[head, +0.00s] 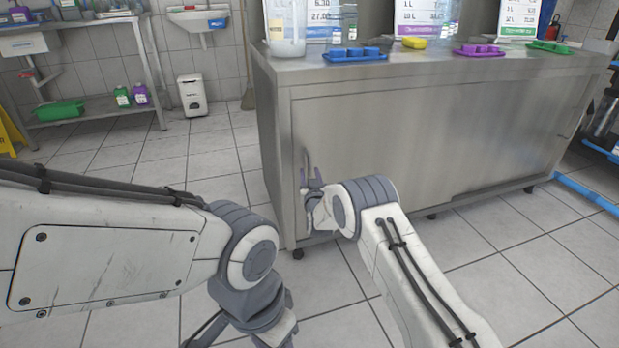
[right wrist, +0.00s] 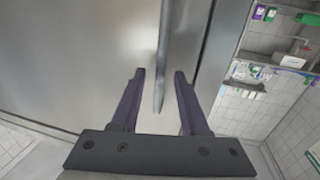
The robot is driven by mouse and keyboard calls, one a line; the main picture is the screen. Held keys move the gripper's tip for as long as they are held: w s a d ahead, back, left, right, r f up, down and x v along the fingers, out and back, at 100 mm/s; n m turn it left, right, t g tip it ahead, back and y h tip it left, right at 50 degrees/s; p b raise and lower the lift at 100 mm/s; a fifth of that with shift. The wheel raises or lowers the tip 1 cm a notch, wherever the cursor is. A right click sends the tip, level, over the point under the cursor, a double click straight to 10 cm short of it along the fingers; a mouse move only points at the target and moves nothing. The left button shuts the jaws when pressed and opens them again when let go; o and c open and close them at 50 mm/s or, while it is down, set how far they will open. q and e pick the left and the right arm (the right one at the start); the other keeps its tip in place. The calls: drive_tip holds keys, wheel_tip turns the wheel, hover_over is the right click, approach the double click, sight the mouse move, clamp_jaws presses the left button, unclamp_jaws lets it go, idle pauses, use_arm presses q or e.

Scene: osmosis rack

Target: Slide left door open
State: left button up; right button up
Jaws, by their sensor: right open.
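The steel cabinet's left sliding door (head: 370,150) shows in the head view, with its front face flat and grey. Its upright bar handle (head: 304,166) is near the door's left edge. My right gripper (head: 312,178) is at this handle, low on the cabinet front. In the right wrist view the right gripper (right wrist: 159,76) is open, and the handle (right wrist: 162,70) runs between its two purple fingers with space on both sides.
The cabinet top (head: 300,68) carries a jug, signs, coloured trays and a yellow sponge. A shelf rack (head: 90,120) with a green tray and bottles, and a white bin (head: 192,95), stand at the back left. The tiled floor left of the cabinet is clear.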

clamp_jaws()
idle(1.4)
